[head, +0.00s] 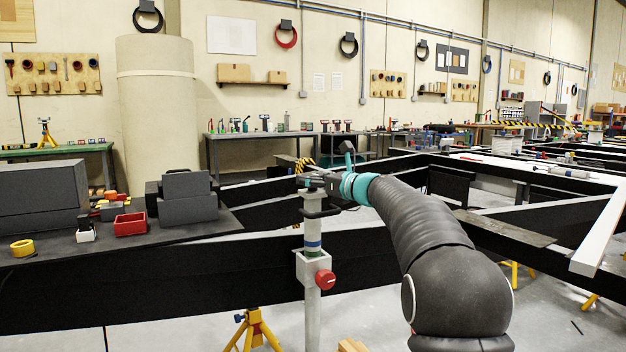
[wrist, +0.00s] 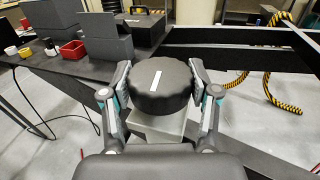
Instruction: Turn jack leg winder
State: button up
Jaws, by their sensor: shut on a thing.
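The jack leg (head: 312,240) is a pale grey upright post at the black chassis beam, with a blue band, a green band and a red knob (head: 325,279) on its clamp. The winder (wrist: 161,90) is a round black ribbed knob with a white line on top. The line leans slightly to the right at its upper end. My gripper (wrist: 161,78) is shut on the winder, one finger against each side. In the head view my gripper (head: 312,181) is at the top of the post and largely hides the winder.
A dark bench surface at left holds a red bin (head: 130,224), a yellow tape roll (head: 22,248) and grey boxes (head: 187,198). Black chassis beams (head: 200,272) run across. A yellow stand (head: 255,330) is below. Yellow-black hose (wrist: 270,95) hangs at right in the wrist view.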

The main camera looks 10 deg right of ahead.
jog(key=shift+m+h+b, duration=0.3)
jog(key=shift+h+b, duration=0.1)
jog(key=m+t+h+b, duration=0.1)
jog(key=h, duration=0.1)
jog(key=m+t+h+b, duration=0.1)
jog(key=m+h+b, duration=0.1)
jog(key=shift+a+f+t+h, duration=0.15)
jog(key=shift+a+t+h, duration=0.05)
jog(key=shift+t+h, duration=0.2)
jog(key=m+h+b, duration=0.3)
jog(key=m+h, duration=0.1)
jog(key=h, duration=0.2)
jog(key=shift+t, duration=0.3)
jog(key=m+h, duration=0.1)
jog(key=h, duration=0.1)
jog(key=m+g+h, duration=0.1)
jog(key=h, duration=0.1)
jog(key=m+h, duration=0.2)
jog(key=shift+r, duration=0.3)
jog(key=shift+d+m+g+h+p, duration=0.1)
jog(key=shift+m+g+h+p, duration=0.8)
jog(key=shift+h, duration=0.4)
jog(key=shift+f+m, duration=0.1)
jog(key=shift+m, duration=0.2)
jog(key=o, duration=1.2)
jog(key=shift+c, duration=0.2)
